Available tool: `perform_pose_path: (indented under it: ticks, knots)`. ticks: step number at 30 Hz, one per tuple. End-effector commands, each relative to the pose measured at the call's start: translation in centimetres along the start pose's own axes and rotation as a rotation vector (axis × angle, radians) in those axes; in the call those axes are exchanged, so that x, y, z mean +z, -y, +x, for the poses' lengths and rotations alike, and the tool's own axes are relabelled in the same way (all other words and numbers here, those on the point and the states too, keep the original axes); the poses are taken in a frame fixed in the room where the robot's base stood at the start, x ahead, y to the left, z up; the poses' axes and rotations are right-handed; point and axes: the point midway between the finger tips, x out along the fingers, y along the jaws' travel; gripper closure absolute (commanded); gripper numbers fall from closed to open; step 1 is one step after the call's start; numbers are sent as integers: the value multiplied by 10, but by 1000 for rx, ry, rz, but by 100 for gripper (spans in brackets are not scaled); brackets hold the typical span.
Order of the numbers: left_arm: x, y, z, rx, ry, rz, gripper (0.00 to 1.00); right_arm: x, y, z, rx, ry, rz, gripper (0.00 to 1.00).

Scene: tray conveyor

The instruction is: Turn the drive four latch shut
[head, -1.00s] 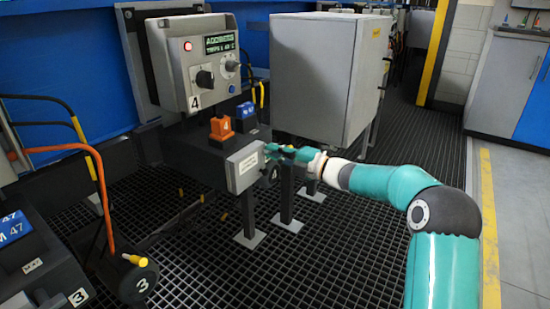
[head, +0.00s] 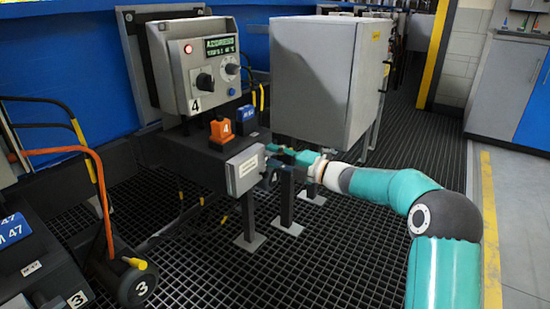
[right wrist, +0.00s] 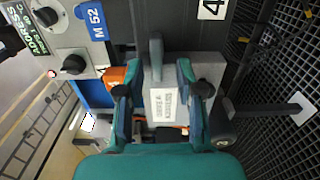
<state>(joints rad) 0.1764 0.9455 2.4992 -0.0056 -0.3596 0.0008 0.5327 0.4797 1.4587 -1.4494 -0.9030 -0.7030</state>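The drive four unit carries a grey control panel (head: 205,68) marked 4, with a red light and two knobs. A small grey box (head: 245,168) with a white label sits at the unit's front right corner; it also shows in the right wrist view (right wrist: 165,96). A dark curved part (head: 269,176) is at the box's right side; I cannot tell if it is the latch. My right gripper (head: 276,154) is just right of the box. In the right wrist view its fingers (right wrist: 159,88) are apart, one on each side of the labelled box. Contact is unclear. My left gripper is out of view.
An orange block (head: 221,129) marked 4 and a blue M 52 block (head: 246,118) sit on the unit. A large grey cabinet (head: 315,80) stands behind my right gripper. Drive three's orange hose (head: 98,170) is at left.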

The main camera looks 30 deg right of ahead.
Motion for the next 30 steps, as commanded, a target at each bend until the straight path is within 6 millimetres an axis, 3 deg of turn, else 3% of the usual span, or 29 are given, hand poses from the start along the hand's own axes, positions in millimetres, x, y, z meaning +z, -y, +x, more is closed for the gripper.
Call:
perform_pose_path:
  ticks: [5, 19, 24, 30]
  knots:
    - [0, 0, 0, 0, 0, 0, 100, 1, -1, -15, 0, 3, 0, 64]
    - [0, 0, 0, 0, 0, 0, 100, 1, 2, -102, -2, 3, 1, 64]
    - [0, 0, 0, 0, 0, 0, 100, 0, 2, -117, -2, 1, 0, 64]
    - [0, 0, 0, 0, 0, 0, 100, 0, 2, -119, -2, -1, 1, 64]
